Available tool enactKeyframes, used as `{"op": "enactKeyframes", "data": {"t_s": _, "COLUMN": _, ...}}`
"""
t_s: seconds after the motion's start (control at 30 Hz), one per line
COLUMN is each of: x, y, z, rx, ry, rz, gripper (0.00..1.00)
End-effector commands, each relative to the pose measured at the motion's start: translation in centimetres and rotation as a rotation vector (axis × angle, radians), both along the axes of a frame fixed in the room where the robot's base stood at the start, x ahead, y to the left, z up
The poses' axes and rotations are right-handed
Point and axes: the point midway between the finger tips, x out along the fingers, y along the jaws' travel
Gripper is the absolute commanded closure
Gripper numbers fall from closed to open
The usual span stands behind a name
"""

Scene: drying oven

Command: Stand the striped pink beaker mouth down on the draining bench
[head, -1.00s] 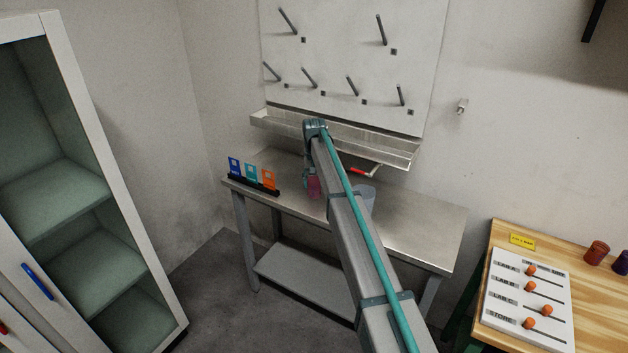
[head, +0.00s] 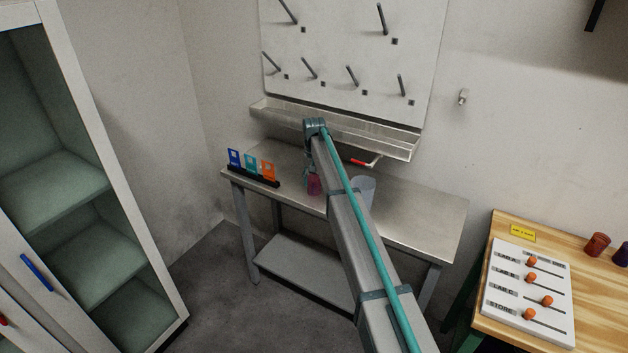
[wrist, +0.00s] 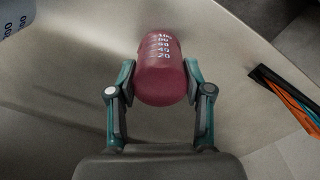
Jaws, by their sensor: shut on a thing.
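The pink beaker (wrist: 158,82) is between my gripper's (wrist: 160,72) two fingers in the wrist view, and the gripper is shut on it. White graduation marks show on its side, with 20 nearest the camera and higher numbers farther away; I cannot make out stripes. In the head view the beaker (head: 314,186) shows small beside my arm, over the front left part of the metal bench (head: 425,215). I cannot tell whether it touches the bench. My gripper is mostly hidden by the arm in the head view.
A grey-blue beaker (head: 367,186) stands on the bench right of my arm. A black rack with blue, teal and orange cards (head: 253,180) is at the bench's left. A trough (head: 400,145) and pegboard (head: 350,40) are behind. The right of the bench is clear.

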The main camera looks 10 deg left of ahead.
Motion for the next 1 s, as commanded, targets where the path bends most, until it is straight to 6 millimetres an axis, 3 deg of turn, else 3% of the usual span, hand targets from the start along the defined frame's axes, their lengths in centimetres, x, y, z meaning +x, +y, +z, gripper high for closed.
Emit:
{"op": "enactKeyframes", "data": {"t_s": 0.47, "x": 0.0, "y": 0.0, "z": -0.62, "rx": 0.0, "ry": 0.0, "rz": 0.0, "gripper": 0.69}}
{"op": "enactKeyframes", "data": {"t_s": 0.5, "x": 0.0, "y": 0.0, "z": -0.61, "rx": 0.0, "ry": 0.0, "rz": 0.0, "gripper": 0.46}}
{"op": "enactKeyframes", "data": {"t_s": 0.67, "x": 0.0, "y": 0.0, "z": -0.59, "rx": 0.0, "ry": 0.0, "rz": 0.0, "gripper": 0.2}}
{"op": "enactKeyframes", "data": {"t_s": 1.0, "x": 0.0, "y": 0.01, "z": -0.46, "rx": 0.0, "ry": 0.0, "rz": 0.0, "gripper": 0.2}}
